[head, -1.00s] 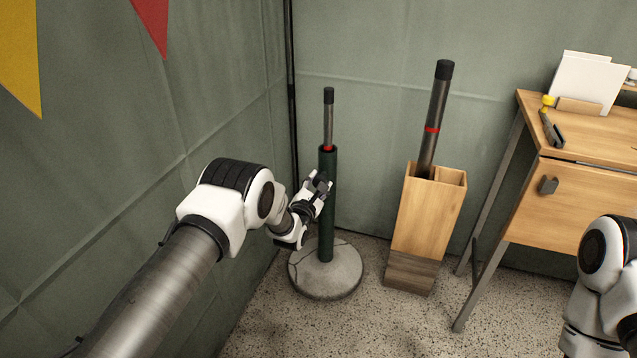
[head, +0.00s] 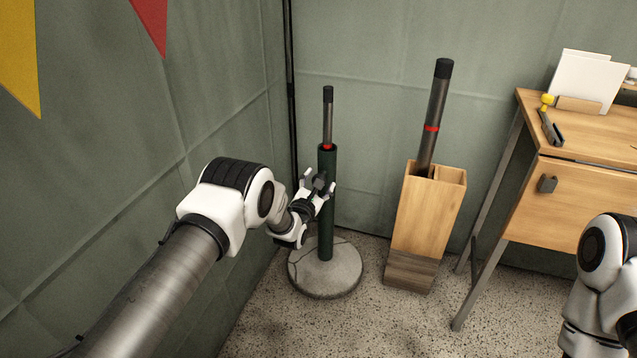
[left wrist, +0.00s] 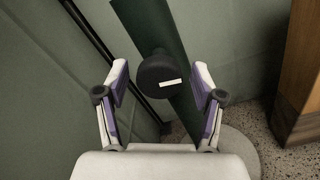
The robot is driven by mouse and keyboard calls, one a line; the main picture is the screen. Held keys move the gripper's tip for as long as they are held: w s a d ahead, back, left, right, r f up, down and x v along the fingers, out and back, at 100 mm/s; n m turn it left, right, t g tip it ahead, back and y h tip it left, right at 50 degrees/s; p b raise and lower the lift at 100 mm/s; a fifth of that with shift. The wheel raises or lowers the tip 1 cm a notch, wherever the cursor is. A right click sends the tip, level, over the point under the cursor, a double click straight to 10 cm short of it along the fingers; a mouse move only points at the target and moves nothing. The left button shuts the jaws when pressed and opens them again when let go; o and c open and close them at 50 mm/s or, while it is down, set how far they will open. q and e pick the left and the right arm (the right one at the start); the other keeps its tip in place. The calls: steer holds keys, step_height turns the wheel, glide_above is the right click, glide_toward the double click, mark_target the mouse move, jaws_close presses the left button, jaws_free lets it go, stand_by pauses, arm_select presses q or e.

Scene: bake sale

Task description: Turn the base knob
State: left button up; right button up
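The base knob (left wrist: 155,70) is a dark round knob with a white mark, on the side of a dark green tube in the left wrist view. The green tube (head: 326,222) stands upright in a round, cracked grey base (head: 325,281), with a thinner dark pole (head: 328,117) rising from its top. My left gripper (head: 319,184) is beside the tube at knob height. In the left wrist view its open fingers (left wrist: 160,78) stand on either side of the knob, with gaps showing. My right gripper is out of view; only part of the right arm shows.
A wooden box (head: 428,217) with a dark pole (head: 435,115) in it stands to the right of the base. A wooden desk (head: 570,205) stands further right. Green fabric walls (head: 200,90) are close behind and left. Speckled floor (head: 400,325) lies clear in front.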

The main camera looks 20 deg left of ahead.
arm_select(q)
steer(key=s, duration=1.2)
steer(key=shift+a, duration=0.2)
